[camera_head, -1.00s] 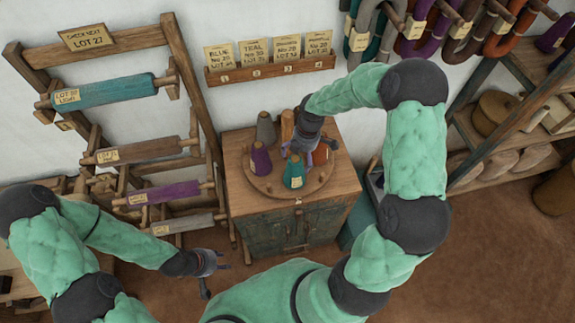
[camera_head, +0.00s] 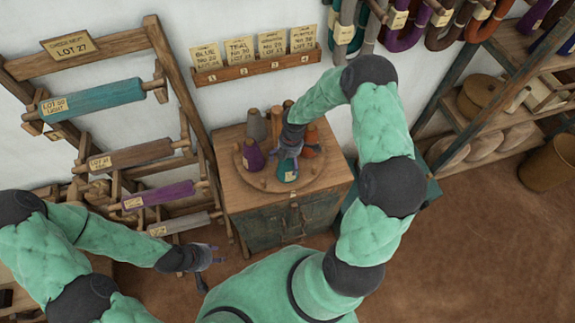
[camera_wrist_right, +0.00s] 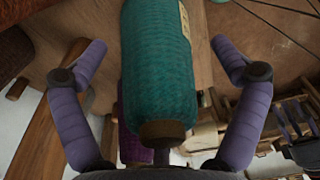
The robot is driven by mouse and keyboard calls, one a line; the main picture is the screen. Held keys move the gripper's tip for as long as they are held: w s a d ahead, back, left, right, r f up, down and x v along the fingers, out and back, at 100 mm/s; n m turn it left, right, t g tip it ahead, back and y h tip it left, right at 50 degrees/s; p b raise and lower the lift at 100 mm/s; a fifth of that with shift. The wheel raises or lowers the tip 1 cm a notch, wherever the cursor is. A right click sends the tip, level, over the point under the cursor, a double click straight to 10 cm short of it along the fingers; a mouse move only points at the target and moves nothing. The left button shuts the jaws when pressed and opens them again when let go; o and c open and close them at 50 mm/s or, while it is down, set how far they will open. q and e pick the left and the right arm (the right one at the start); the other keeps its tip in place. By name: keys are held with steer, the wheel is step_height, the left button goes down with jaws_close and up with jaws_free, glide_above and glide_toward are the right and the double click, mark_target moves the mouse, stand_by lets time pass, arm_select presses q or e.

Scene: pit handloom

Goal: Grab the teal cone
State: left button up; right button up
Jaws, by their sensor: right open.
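The teal cone (camera_head: 287,173) stands at the front of a round wooden tray (camera_head: 262,182) on the cabinet. In the right wrist view the teal cone (camera_wrist_right: 158,70) lies between two spread purple fingers, with a visible gap on each side. My right gripper (camera_head: 290,152) is open over the cone's top and partly hides it. My left gripper (camera_head: 207,268) hangs empty left of the cabinet, low in the head view, its fingers apart.
On the tray, a purple cone (camera_head: 252,156) stands left of the teal one, an orange cone (camera_head: 311,138) right, and grey (camera_head: 256,125) and brown (camera_head: 277,119) cones behind. The cabinet (camera_head: 285,222) has a bare front edge. A yarn rack (camera_head: 166,65) stands left.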

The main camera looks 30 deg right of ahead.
steer(key=shift+w+a+f, duration=0.1)
steer(key=shift+f, duration=0.75)
steer(key=shift+c, duration=0.3)
steer(key=c, duration=1.3)
steer(key=shift+r, duration=0.1)
